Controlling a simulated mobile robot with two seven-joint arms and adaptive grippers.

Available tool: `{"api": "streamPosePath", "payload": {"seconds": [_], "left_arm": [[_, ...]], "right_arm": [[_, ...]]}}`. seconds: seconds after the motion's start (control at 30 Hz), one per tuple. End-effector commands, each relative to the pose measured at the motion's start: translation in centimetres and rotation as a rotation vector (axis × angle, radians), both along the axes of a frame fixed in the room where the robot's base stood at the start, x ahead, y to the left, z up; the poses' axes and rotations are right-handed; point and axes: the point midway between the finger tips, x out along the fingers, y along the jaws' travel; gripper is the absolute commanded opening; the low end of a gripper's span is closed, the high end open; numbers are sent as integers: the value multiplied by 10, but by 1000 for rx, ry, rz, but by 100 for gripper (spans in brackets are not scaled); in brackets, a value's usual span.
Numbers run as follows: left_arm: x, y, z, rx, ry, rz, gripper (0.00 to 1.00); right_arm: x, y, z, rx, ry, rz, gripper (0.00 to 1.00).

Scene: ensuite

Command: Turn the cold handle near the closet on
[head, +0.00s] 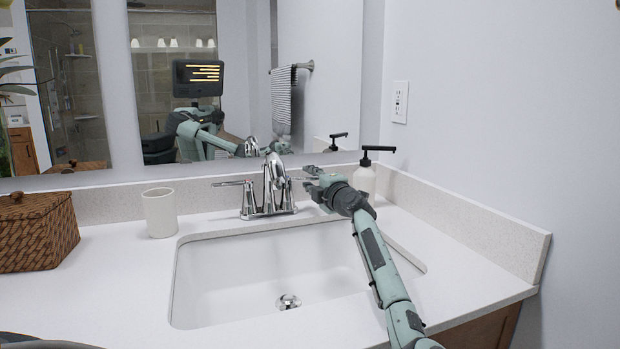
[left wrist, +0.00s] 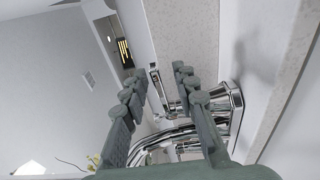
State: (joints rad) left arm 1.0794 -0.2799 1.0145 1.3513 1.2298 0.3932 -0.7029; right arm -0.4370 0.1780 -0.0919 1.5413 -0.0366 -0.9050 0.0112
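The chrome faucet (head: 270,190) stands behind the sink (head: 215,290). Its left lever handle (head: 229,183) points left. Its right handle is mostly hidden by my left gripper (head: 312,181), which is at the faucet's right side. In the left wrist view, the two fingers of my left gripper (left wrist: 159,74) are apart, with a chrome lever (left wrist: 156,92) showing between them. I cannot tell whether a finger touches it. The faucet spout (left wrist: 165,140) curves below. No water shows in the sink. My right gripper is not in view.
A white soap dispenser (head: 365,178) with a black pump stands close behind my left gripper. A white cup (head: 159,212) and a woven box (head: 37,231) stand left of the sink. The mirror (head: 330,70) and right wall (head: 500,110) bound the counter.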

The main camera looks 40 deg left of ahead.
Motion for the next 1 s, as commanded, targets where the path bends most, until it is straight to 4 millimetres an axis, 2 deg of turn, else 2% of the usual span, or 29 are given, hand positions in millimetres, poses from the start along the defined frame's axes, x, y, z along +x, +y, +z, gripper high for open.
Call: {"api": "streamPosePath", "payload": {"seconds": [0.3,0.53,0.57,1.0], "left_arm": [[0,1,0,0,-1,0,28],[0,1,0,0,-1,-1,1],[0,1,0,0,-1,-1,0],[0,1,0,0,-1,-2,0]], "right_arm": [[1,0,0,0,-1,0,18],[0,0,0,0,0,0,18],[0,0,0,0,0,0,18],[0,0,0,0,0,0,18]]}}
